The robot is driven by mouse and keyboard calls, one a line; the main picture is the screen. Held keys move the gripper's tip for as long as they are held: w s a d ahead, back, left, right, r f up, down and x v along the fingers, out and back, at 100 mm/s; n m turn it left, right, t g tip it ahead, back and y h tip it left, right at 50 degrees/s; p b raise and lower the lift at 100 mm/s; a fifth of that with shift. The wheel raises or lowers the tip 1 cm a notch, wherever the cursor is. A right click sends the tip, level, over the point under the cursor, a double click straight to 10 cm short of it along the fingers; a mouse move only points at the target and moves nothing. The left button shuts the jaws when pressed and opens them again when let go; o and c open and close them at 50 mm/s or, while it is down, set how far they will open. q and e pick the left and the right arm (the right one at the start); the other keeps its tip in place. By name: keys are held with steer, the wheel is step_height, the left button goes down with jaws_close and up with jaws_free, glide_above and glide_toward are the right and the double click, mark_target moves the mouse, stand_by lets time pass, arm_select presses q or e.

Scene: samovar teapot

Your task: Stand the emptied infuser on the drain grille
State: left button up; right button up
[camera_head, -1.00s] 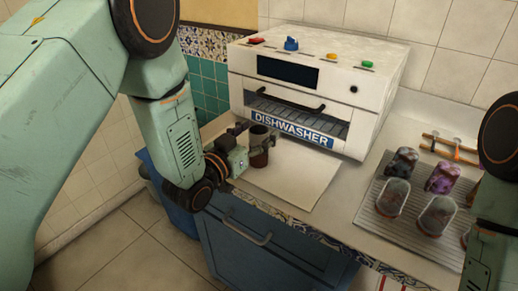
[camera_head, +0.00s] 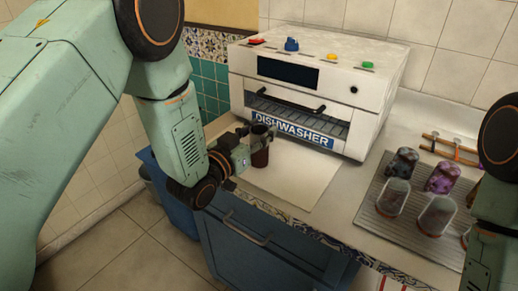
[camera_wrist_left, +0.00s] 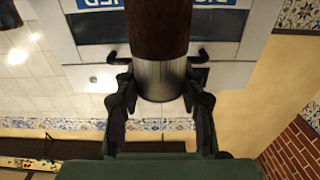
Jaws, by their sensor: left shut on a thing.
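The infuser (camera_head: 260,155) is a small upright cylinder, grey metal on its upper part and dark brown below. It is over the white sheet in front of the dishwasher; I cannot tell whether its base touches. My left gripper (camera_head: 256,144) is shut on it from the left. In the left wrist view, the left gripper (camera_wrist_left: 158,92) has a finger on each side of the infuser's metal part (camera_wrist_left: 158,80). The inside of the infuser is hidden. The ridged drain grille (camera_head: 400,232) lies on the counter at the right. My right gripper is out of view.
Several cup-like vessels, including a grey one (camera_head: 392,198) and a purple one (camera_head: 443,178), stand on the grille. The white dishwasher (camera_head: 385,75) is behind the infuser. The white sheet (camera_head: 290,186) is otherwise clear. An orange-barred rack (camera_head: 450,148) is behind the grille.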

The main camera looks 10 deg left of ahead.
arm_select(q)
steer(key=shift+s, duration=0.1)
jaws_close()
